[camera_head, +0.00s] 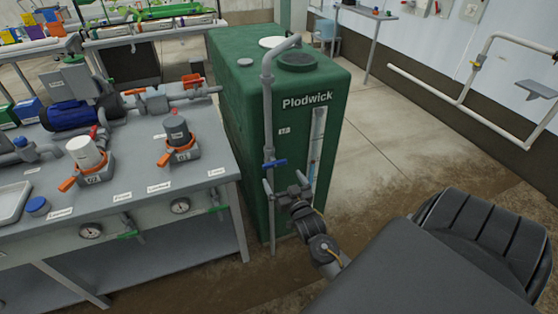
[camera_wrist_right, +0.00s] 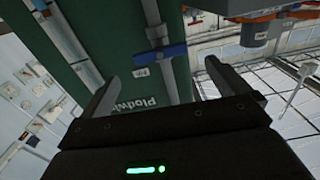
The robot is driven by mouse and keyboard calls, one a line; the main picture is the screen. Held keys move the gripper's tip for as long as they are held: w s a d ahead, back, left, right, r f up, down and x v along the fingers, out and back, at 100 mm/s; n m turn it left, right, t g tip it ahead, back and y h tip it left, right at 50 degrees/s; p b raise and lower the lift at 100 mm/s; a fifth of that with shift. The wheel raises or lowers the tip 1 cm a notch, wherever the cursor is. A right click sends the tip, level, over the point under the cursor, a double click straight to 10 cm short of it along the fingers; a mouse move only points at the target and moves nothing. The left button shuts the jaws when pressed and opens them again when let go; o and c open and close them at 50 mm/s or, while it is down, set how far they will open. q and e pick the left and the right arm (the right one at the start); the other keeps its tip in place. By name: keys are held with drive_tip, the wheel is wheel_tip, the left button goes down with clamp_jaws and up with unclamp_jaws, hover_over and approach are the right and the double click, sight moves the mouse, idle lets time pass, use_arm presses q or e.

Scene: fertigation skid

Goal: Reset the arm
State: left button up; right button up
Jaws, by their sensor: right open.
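My right gripper (camera_head: 289,194) is in front of the lower front of the green Plodwick tank (camera_head: 228,90), just below a blue valve handle (camera_head: 275,163) on a grey vertical pipe (camera_head: 267,110). In the right wrist view, the two fingers of the gripper (camera_wrist_right: 161,75) stand wide apart with nothing between them. The blue handle (camera_wrist_right: 160,54) shows beyond the fingers there, apart from them as far as I can tell. The tank (camera_wrist_right: 95,50) shows upside down behind. My left gripper is not in view.
A grey bench (camera_head: 120,190) with orange-handled filter units, a blue motor (camera_head: 72,115) and gauges stands at the left. A white wall pipe (camera_head: 455,100) runs at the right. The floor (camera_head: 385,150) right of the tank is clear.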

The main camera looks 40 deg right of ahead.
drive_tip(key=shift+v, duration=1)
drive_tip(key=s+a+f+n+g+y, duration=0.1)
drive_tip(key=s+a+f+g, duration=0.3)
drive_tip(key=f, duration=0.7)
drive_tip(key=s+a+f+n+g+y, duration=0.2)
drive_tip(key=s+f, duration=0.3)
drive_tip(key=f, duration=0.6)
drive_tip(key=s+a+f+n+g+y, duration=0.1)
drive_tip(key=s+a+f+g, duration=0.3)
drive_tip(key=f, duration=0.8)
drive_tip(key=s+a+f+n+g, duration=0.1)
drive_tip(key=s+f, duration=0.3)
drive_tip(key=s, duration=0.6)
drive_tip(key=s+a+f+g+y, duration=0.1)
drive_tip(key=s+f, duration=0.4)
drive_tip(key=s, duration=0.5)
drive_tip(key=s+a+f+n+g, duration=0.1)
drive_tip(key=s+f+g, duration=0.3)
drive_tip(key=s, duration=0.5)
drive_tip(key=shift+s+a+f+n+y, duration=0.3)
drive_tip(key=shift+s+a+y, duration=0.1)
drive_tip(key=shift+a, duration=0.35)
